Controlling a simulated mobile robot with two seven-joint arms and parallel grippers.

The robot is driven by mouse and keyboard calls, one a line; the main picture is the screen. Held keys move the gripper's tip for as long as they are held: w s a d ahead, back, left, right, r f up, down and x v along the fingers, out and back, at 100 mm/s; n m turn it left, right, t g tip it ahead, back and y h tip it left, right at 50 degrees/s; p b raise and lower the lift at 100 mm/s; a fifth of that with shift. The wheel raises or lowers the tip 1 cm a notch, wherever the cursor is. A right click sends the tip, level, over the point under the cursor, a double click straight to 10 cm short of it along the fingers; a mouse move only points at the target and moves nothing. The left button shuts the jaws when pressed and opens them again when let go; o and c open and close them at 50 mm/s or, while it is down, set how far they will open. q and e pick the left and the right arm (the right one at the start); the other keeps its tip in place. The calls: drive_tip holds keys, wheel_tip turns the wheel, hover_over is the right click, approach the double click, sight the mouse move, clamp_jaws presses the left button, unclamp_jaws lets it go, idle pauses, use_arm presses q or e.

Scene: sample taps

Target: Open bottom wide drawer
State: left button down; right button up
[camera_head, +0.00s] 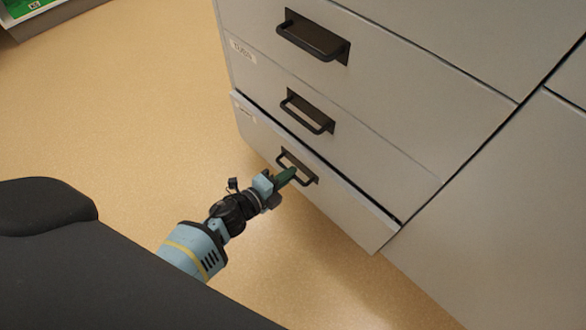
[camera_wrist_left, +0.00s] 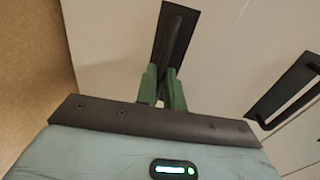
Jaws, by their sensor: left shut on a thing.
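The bottom wide drawer (camera_head: 342,208) is the lowest of the stacked drawers in the head view. Its front stands slightly out from the cabinet, with a dark gap along its top edge. Its black bar handle (camera_head: 303,168) is on a dark plate; the handle also shows in the left wrist view (camera_wrist_left: 176,42). My left gripper (camera_head: 287,175) is at this handle. Its green fingers (camera_wrist_left: 163,90) are shut on the bar, one on each side. Part of the bar is hidden by the fingers. My right gripper is in neither view.
Above are a middle drawer with a black handle (camera_head: 309,111) and an upper drawer with another handle (camera_head: 312,37). A plain cabinet panel (camera_head: 500,215) is at the right. The tan floor (camera_head: 120,105) in front of the drawers is clear. A green item (camera_head: 22,8) is at the far top left.

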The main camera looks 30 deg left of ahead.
use_arm(q)
drive_tip(key=f+p+v, duration=0.1)
drive_tip(key=f+v, duration=0.2)
drive_tip(key=v, duration=1.1)
drive_tip(key=s+f+p+v, duration=0.1)
drive_tip(key=f+p+v, duration=0.1)
drive_tip(key=v, duration=1.2)
drive_tip(key=shift+s+a+f, duration=0.25)
drive_tip(key=shift+s+f, duration=0.1)
drive_tip(key=shift+f, duration=0.05)
drive_tip(key=c, duration=1.5)
unclamp_jaws()
drive_tip(key=shift+s, duration=0.1)
drive_tip(key=p+v, duration=0.1)
drive_tip(key=v, duration=0.6)
drive_tip(key=shift+s+a+p, duration=0.1)
drive_tip(key=shift+s+p, duration=0.2)
drive_tip(key=shift+p, duration=0.05)
